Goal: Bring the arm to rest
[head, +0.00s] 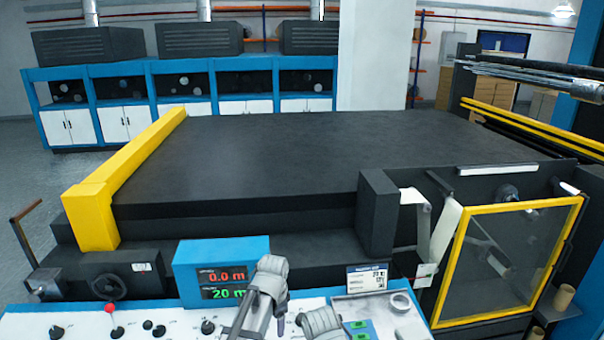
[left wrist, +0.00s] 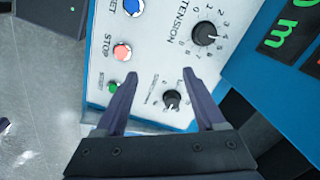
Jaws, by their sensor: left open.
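In the left wrist view my left gripper (left wrist: 160,74) is open, with two dark fingers apart and nothing between them. It is over a white control panel (left wrist: 152,55) and appears apart from it. The panel carries a tension knob (left wrist: 204,33), a red stop button (left wrist: 122,51), a green button (left wrist: 113,87), a blue button (left wrist: 133,7) and a smaller knob (left wrist: 171,99). In the head view grey parts of my arm stand at the bottom middle, over the panel (head: 180,313); the fingertips are hard to make out there.
A blue display box (head: 222,262) reading 0.0 m and 20 m stands behind the panel. A roll of tape (head: 400,301) lies in a grey tray at right. The black machine bed (head: 290,160), yellow bar (head: 128,175) and yellow-framed guard (head: 510,262) lie beyond.

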